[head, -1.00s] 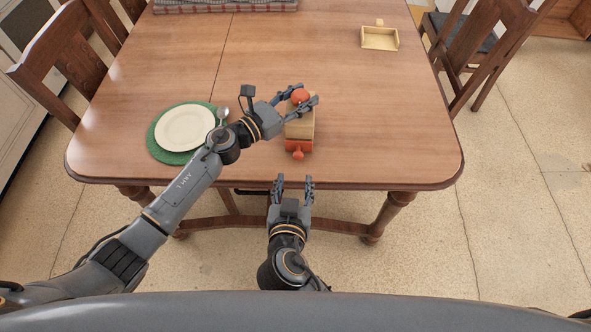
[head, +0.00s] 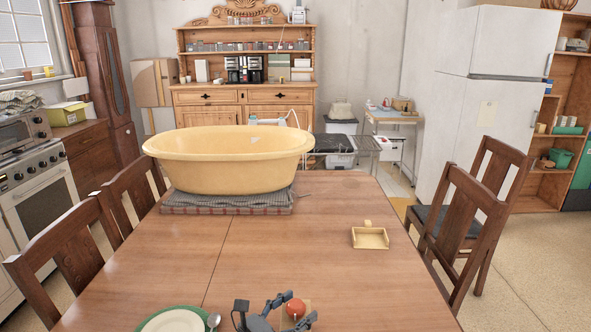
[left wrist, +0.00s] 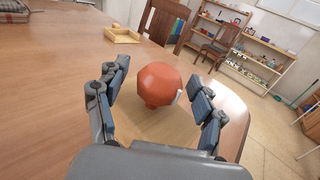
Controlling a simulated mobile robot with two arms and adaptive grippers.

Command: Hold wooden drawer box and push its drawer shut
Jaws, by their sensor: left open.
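The wooden drawer box (head: 306,303) stands near the table's front edge, at the bottom of the head view, mostly cut off. An orange-red round knob (head: 295,308) sits on its top; the knob is large in the middle of the left wrist view (left wrist: 160,83). My left gripper (head: 302,306) is open, with its fingers on either side of the knob and gaps showing in the left wrist view. The drawer's front is out of view. My right gripper is not in view.
A plate (head: 174,322) on a green mat and a spoon (head: 213,321) lie left of the gripper. A yellow basin (head: 230,160) rests on a folded cloth (head: 225,204) at the far end. A small wooden tray (head: 370,239) lies at right. The table's middle is clear.

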